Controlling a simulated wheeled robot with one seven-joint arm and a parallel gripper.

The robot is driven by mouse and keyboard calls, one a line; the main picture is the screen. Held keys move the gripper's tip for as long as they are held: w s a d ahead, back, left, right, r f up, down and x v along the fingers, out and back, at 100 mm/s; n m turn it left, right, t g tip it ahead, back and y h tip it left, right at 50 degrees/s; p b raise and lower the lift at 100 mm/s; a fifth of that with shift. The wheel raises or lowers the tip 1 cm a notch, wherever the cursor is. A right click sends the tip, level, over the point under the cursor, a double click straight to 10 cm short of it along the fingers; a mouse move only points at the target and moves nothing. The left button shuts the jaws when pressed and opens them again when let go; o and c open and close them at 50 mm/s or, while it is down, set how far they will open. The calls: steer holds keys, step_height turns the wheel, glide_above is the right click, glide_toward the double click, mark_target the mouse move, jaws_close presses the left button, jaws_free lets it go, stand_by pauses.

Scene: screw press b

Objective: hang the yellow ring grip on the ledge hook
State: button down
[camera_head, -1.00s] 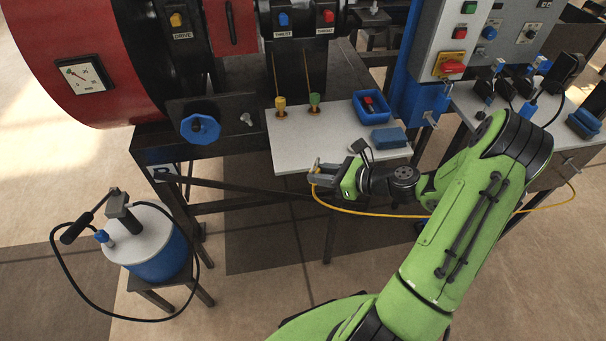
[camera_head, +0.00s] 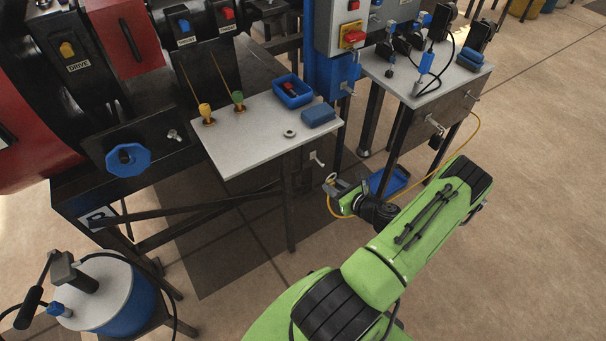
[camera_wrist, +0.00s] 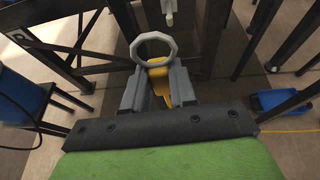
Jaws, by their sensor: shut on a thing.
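My gripper (camera_head: 340,188) is shut on the yellow ring grip, off the front right corner of the white ledge (camera_head: 245,150). In the wrist view the grip's grey ring (camera_wrist: 153,35) stands up beyond the fingers, with its yellow body (camera_wrist: 158,73) between them; the fingers hide part of it. A yellow cord (camera_head: 333,211) hangs from the grip. A small pale hook (camera_head: 317,159) sticks out below the ledge's front edge, up and left of my gripper. A pale hook-like fitting (camera_wrist: 169,14) shows past the ring in the wrist view, apart from it.
On the ledge are a blue tray (camera_head: 306,99), a blue block (camera_head: 319,115) and a small round ring (camera_head: 289,133). A second table (camera_head: 440,88) stands right, with a blue bin (camera_head: 405,178) below. Dark frame legs (camera_head: 291,225) stand under the ledge. Floor at right is open.

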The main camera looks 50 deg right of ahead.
mark_target(330, 179)
steer(key=shift+s+d+f+m+h, duration=0.25)
steer(key=shift+s+f, duration=0.15)
steer(key=shift+s, duration=0.1)
steer(key=shift+s+d+f+m+h, duration=0.15)
steer(key=shift+s+d+f, duration=0.1)
steer(key=shift+s+f, duration=0.2)
steer(key=shift+w, duration=0.1)
steer(key=shift+w+d+r+b, duration=0.1)
steer(key=shift+w+d+b, duration=0.15)
steer(key=shift+w, duration=1.05)
steer(key=shift+w+d+b, duration=0.15)
steer(key=shift+w+d, duration=0.2)
steer(key=shift+w, duration=0.95)
steer(key=shift+w, duration=0.1)
steer(key=shift+w+d, duration=0.15)
steer(key=shift+w, duration=0.55)
steer(key=shift+w+d, duration=0.15)
steer(key=shift+w, duration=0.55)
steer(key=shift+w, duration=0.15)
steer(key=shift+w+d, duration=0.25)
steer(key=shift+w, duration=0.6)
